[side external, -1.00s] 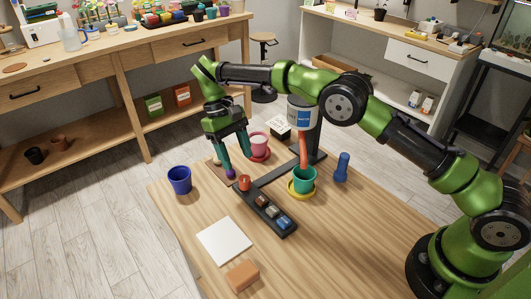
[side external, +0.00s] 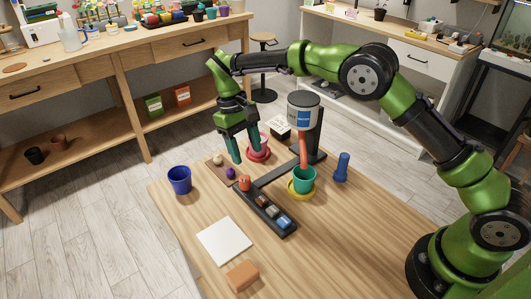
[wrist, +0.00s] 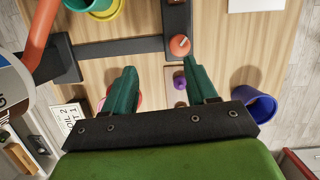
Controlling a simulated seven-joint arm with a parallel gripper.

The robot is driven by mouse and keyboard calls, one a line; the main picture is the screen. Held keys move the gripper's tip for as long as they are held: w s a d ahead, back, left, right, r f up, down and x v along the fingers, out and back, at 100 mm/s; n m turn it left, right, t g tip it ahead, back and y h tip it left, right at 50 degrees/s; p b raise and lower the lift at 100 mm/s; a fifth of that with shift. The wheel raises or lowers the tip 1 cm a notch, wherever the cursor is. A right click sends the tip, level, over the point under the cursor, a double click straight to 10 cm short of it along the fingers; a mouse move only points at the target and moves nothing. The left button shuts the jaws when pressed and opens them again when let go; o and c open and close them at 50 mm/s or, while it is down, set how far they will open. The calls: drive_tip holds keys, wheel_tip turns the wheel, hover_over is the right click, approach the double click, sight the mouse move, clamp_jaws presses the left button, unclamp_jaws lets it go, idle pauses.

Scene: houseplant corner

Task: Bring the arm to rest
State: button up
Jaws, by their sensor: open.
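My gripper (side external: 245,156) is open and empty above the back of the table. In the side view its fingers hang down near a pink pot on a red saucer (side external: 258,155) and partly cover it. In the wrist view the fingers (wrist: 158,66) stand apart with bare table between them. A small purple ball (side external: 231,173) lies on a brown board (side external: 214,171) below and left of the gripper, with a cream ball (side external: 217,160) near it. The purple ball also shows beside the right finger in the wrist view (wrist: 180,82).
A black rack (side external: 285,233) holds an orange piece (side external: 244,183) and several small items. A dispenser (side external: 304,115) with an orange spout stands over a teal pot (side external: 304,181). A blue bottle (side external: 342,168), blue pot (side external: 179,181), white sheet (side external: 224,240) and orange block (side external: 243,276) stand apart. The front right table is clear.

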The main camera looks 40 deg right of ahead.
drive_tip(key=s+d+r+m+t+y, duration=0.2)
drive_tip(key=s+d+r+t, duration=0.3)
drive_tip(key=s+r, duration=0.5)
drive_tip(key=s+d+r+m+t, duration=0.1)
drive_tip(key=s+d+r+t, duration=0.1)
drive_tip(key=s, duration=0.5)
drive_tip(key=s+d+r+m+t, duration=0.1)
drive_tip(key=s+d+r+t, duration=0.2)
drive_tip(key=s, duration=0.5)
drive_tip(key=shift+s+d+r+m+y, duration=0.3)
drive_tip(key=shift+d+m, duration=0.1)
drive_tip(key=shift+d, duration=0.45)
